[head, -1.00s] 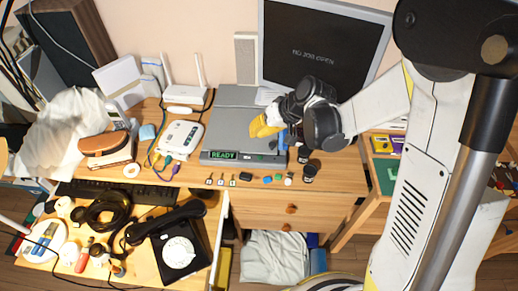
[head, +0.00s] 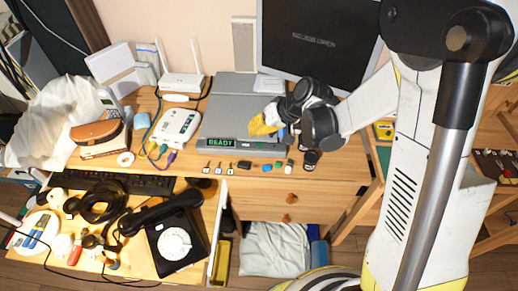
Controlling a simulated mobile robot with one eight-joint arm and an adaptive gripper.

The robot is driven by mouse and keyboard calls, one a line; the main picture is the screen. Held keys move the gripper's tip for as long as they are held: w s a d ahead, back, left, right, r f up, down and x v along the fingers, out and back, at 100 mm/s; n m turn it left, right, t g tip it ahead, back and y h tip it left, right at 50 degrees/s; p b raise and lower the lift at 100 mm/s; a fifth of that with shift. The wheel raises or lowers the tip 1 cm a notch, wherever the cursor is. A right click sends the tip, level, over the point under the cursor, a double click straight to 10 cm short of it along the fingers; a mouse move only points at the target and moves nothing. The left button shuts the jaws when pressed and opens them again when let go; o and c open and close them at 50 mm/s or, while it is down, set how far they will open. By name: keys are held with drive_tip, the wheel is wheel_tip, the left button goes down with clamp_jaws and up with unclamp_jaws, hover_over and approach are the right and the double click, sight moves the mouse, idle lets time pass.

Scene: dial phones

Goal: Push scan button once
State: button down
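A grey flatbed device (head: 233,100) lies on the desk, with a green "READY" display (head: 222,143) on its front edge. Small buttons sit along that front strip, but they are too small to tell which one is the scan button. My gripper (head: 262,126), with yellow fingers, hangs over the right part of the device, near its front strip. I cannot tell whether it touches the device or whether its fingers are open or shut. My arm hides part of the device's right side.
The monitor (head: 318,38) behind reads "NO JOB OPEN". A white box with cables (head: 177,126) stands left of the device. Several small coloured items lie in front of it. An open drawer at lower left holds a black dial phone (head: 175,243).

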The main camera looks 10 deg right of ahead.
sight(250, 143)
drive_tip(key=shift+f+b, duration=0.95)
drive_tip(key=shift+f, duration=0.55)
drive_tip(key=shift+f, duration=0.1)
drive_tip(key=shift+f+b, duration=0.3)
drive_tip(key=shift+b, duration=0.15)
drive_tip(key=shift+f+b, duration=0.35)
idle(0.5)
drive_tip(key=shift+r, duration=0.15)
drive_tip(key=shift+r+p, duration=0.55)
drive_tip(key=shift+r, duration=0.1)
drive_tip(key=shift+r, duration=0.1)
wheel_tip(250, 143, up, 5)
drive_tip(key=p, duration=0.3)
drive_tip(key=shift+p, duration=0.35)
